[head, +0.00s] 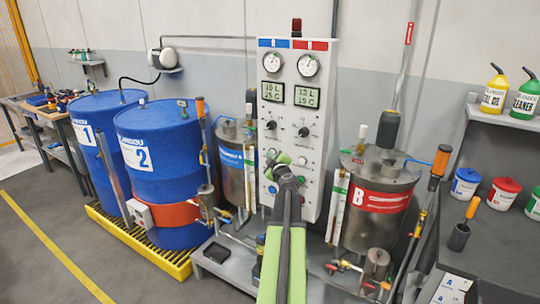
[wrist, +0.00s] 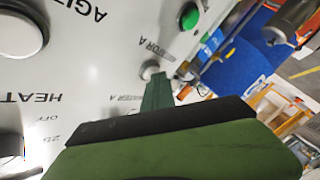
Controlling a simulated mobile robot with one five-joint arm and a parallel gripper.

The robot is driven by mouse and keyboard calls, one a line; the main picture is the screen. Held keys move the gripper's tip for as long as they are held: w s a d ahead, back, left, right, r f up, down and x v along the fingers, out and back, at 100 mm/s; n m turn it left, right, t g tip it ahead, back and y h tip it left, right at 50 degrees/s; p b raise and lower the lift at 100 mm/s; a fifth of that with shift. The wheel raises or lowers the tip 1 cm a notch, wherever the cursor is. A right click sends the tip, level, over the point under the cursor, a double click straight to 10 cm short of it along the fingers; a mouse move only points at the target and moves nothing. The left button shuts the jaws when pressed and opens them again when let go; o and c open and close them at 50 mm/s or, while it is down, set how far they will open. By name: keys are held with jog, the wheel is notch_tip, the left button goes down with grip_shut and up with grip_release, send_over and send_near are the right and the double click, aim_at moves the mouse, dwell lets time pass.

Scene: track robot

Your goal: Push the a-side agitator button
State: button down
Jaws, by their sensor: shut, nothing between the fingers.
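The white control panel (head: 275,130) stands upright in the head view, with a blue A header on its left and a red B header on its right. My gripper (head: 277,172) is shut and empty at the lower A side, hiding part of the buttons there. In the wrist view the panel is turned upside down. The shut fingertips (wrist: 156,88) lie at a small pale round button (wrist: 150,70); I cannot tell if they touch it. A green button (wrist: 188,17) sits farther up and right. Between the two buttons is a partly hidden label ending in "TOR A".
Blue drums (head: 160,180) on a yellow-edged pallet stand left of the panel. A steel tank marked B (head: 380,185) stands right, with tubes and tools around. Selector knobs (head: 270,126) project from the panel above my gripper. The floor at lower left is clear.

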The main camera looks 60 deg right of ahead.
jog(key=shift+a, duration=0.4)
dwell(0.3)
jog(key=a, duration=0.6)
dwell(0.4)
